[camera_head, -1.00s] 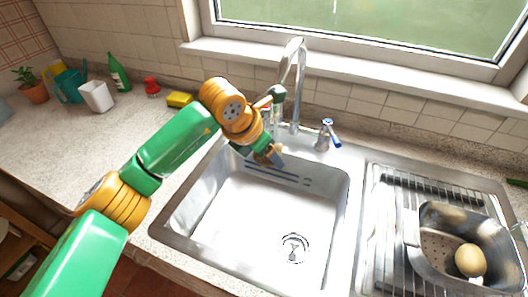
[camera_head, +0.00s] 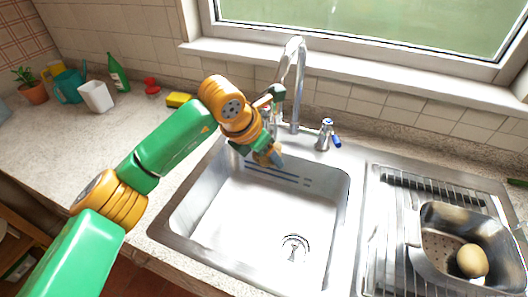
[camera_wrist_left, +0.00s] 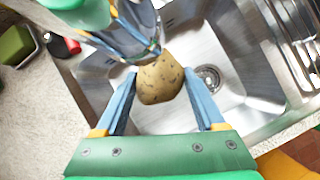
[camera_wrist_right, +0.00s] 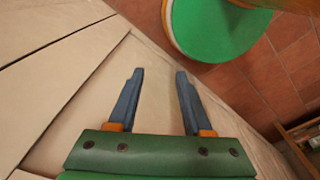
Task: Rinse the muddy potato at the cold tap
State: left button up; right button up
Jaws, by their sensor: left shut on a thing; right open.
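My left gripper (camera_wrist_left: 160,76) is shut on a brown potato (camera_wrist_left: 161,82) with dark specks, held over the sink basin (camera_wrist_left: 225,60). The cold tap (camera_head: 326,132), with a blue lever, stands right of the spout. I cannot make out running water. My right gripper (camera_wrist_right: 154,80) is open and empty, seen only in its wrist view, near a pale cabinet front.
A metal colander (camera_head: 430,220) on the right drainboard holds a pale, clean-looking potato (camera_head: 472,261). A yellow sponge (camera_head: 179,99), red item (camera_head: 151,86), green bottle (camera_head: 117,73) and white cup (camera_head: 96,96) stand on the left counter. The basin's front and middle are clear.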

pick_arm(q)
jog(key=shift+w+a, duration=0.4)
jog(key=shift+s+a+f, duration=0.1)
jog(key=s+a+b, duration=0.5)
jog(key=shift+s+a, duration=0.1)
jog(key=shift+s, duration=0.3)
dwell(1.3)
jog(key=shift+s+a+r+p, duration=0.15)
jog(key=shift+s+a+r, duration=0.7)
jog(key=shift+s+r, duration=0.15)
jog(key=shift+s+a+r+p, duration=0.15)
jog(key=shift+s+a+r, duration=0.7)
jog(key=shift+r, duration=0.25)
